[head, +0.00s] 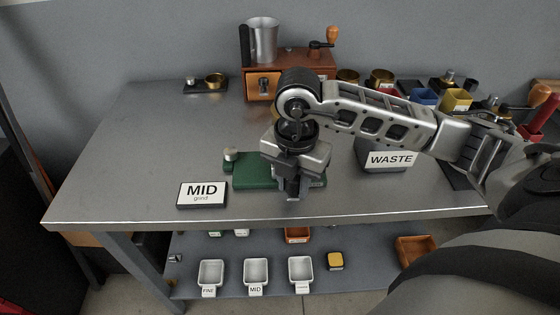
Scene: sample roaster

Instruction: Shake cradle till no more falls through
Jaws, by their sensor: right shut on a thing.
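The cradle appears to be the green block-like thing (245,172) on the grey table, with a metal knob at its left end. My right gripper (293,195) is over its right half, pointing down, and is shut on it. The fingers and wrist hide most of that half, so the exact grip spot does not show. I cannot see any material in the cradle or falling from it. A grey bin marked "WASTE" (391,160) stands to the right, behind my forearm. My left gripper is out of view.
A wooden grinder box (263,84) with a metal cup (262,40) stands at the back. Brass and coloured containers line the back right. Small white trays (256,270) sit on the shelf below. The table's left part is clear.

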